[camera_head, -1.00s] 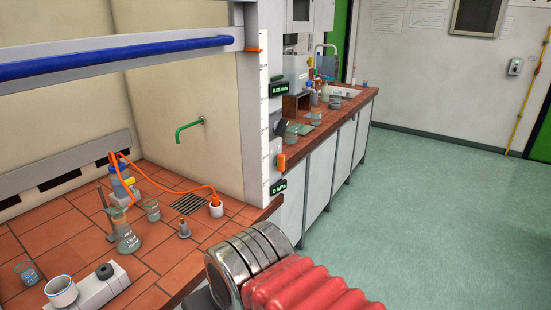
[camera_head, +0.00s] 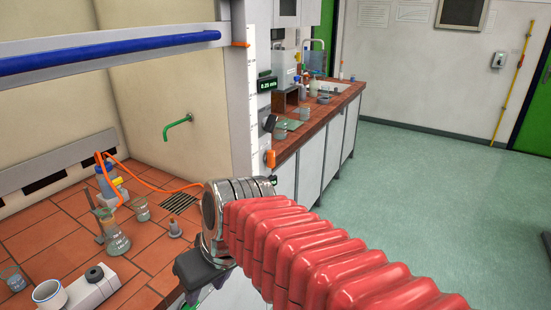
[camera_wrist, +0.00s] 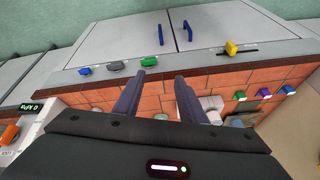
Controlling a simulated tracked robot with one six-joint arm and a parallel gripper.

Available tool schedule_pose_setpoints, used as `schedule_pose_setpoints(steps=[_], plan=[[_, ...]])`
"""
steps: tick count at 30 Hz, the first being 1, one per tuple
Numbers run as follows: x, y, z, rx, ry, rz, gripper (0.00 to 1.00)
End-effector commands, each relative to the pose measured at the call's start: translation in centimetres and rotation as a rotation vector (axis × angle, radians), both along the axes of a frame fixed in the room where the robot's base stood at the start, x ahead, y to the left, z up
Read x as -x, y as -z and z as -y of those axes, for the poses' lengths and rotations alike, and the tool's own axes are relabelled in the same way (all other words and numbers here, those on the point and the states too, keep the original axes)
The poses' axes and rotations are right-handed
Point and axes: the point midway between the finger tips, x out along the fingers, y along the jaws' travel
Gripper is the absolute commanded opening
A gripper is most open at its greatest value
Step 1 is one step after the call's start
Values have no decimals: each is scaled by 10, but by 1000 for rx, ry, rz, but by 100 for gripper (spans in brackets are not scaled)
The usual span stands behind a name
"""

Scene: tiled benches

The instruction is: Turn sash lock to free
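An upright side post (camera_head: 242,110) of the fume cupboard carries a black knob (camera_head: 268,123) and, below it, an orange handle (camera_head: 270,159). An orange handle also shows at the lower left of the wrist view (camera_wrist: 9,133). No label is readable, so I cannot tell which is the sash lock. The raised sash has a blue bar (camera_head: 110,52), with a small orange tab (camera_head: 240,44) at its right end by the post. My gripper (camera_wrist: 166,82) is open and empty, its fingers apart over the front edge of the tiled bench. In the head view my arm hides part of the post's lower end.
Flasks, a bottle with orange tubing (camera_head: 108,180) and a white device (camera_head: 85,292) stand on the tiled worktop (camera_head: 55,235).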

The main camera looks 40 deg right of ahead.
Motion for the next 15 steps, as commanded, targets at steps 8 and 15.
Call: schedule_pose_setpoints(steps=[8,15], plan=[[-47,-5,16,-140,-80,-33,38],[-93,-10,43,-266,-151,17,38]])
